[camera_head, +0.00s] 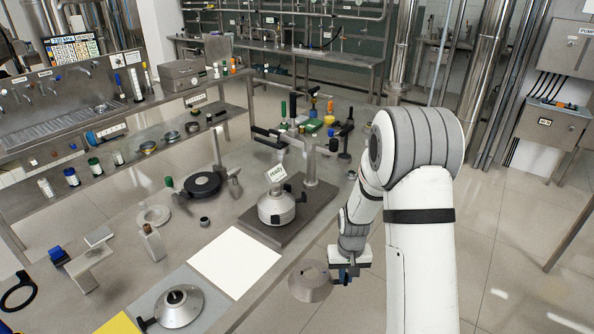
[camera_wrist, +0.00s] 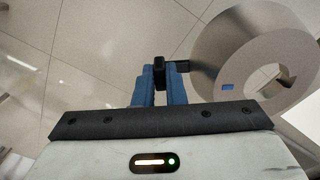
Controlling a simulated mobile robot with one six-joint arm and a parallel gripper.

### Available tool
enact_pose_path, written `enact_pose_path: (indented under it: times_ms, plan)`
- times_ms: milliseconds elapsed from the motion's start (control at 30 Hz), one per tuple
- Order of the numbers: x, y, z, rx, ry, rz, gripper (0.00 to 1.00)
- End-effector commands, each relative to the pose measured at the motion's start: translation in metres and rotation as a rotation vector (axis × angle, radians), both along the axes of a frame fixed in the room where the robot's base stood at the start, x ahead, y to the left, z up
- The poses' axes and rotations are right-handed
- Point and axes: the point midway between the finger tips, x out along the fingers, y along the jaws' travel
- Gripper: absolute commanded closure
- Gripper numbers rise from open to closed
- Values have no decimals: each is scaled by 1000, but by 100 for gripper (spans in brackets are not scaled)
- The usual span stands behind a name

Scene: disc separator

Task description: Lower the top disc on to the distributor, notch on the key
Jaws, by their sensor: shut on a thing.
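My gripper (camera_head: 345,274) holds the grey conical top disc (camera_head: 308,282) out beside the table's right edge. In the wrist view, the blue fingers (camera_wrist: 160,85) are shut on a black tab at the rim of the disc (camera_wrist: 213,62).
A white sheet (camera_head: 235,262) lies on the table between the cone and a round metal housing (camera_head: 276,209) with a "ready" sign. That housing stands on a dark plate with a post (camera_head: 311,165). A yellow sheet (camera_head: 118,324) is at the front left. Tiled floor (camera_head: 500,270) is clear at right.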

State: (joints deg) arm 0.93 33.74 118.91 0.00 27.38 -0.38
Motion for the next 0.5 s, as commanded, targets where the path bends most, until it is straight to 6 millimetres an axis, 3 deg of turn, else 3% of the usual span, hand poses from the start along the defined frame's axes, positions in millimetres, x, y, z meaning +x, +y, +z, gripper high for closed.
enact_pose_path:
  times_ms: [333,500]
  plan:
    - [1,2,57,0,-1,5,100]
    - [-11,39,92,2,-8,-145,100]
